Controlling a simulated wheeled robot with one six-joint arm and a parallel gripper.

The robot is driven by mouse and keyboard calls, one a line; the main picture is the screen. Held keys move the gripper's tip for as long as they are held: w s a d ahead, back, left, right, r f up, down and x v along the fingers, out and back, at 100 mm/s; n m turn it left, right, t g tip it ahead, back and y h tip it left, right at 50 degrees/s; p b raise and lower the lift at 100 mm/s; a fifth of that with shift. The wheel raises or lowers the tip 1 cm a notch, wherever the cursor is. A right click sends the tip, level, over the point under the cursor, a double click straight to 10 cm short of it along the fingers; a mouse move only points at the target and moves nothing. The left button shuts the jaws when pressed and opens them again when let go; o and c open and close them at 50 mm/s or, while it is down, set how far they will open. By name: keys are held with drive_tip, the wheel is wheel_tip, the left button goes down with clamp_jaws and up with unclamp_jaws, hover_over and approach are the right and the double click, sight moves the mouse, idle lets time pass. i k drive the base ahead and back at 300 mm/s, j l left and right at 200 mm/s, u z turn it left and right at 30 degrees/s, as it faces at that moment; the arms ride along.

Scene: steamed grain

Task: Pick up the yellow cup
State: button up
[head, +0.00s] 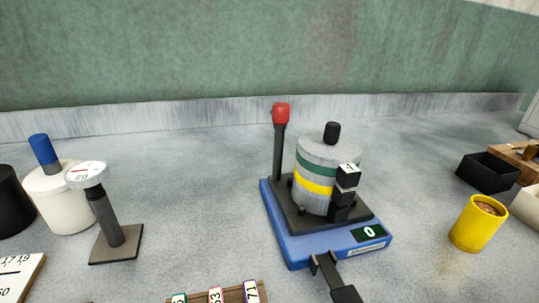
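The yellow cup (470,228) stands upright on the grey counter at the right. Its top is open and something brown and grainy fills it near the rim. A dark shape at the bottom centre, in front of the blue scale, appears to be my gripper (320,263). It is well to the left of the cup and apart from it. Only a small part of it shows, and I cannot tell whether its fingers are open or shut. Nothing covers the cup.
A blue scale (297,250) showing 0 bears a grey canister (316,170) beside a red-topped post (280,135). A black box (488,172) stands behind the cup. A white jar (62,205) and a round dial on a stand (110,220) are left. Counter between scale and cup is clear.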

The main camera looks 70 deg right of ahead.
sight(483, 216)
drive_tip(key=z, duration=0.95)
drive_tip(key=k+z, duration=0.1)
drive_tip(key=z, duration=0.35)
drive_tip(key=j+z, duration=0.1)
drive_tip(key=z, duration=1.35)
drive_tip(key=k+l, duration=0.05)
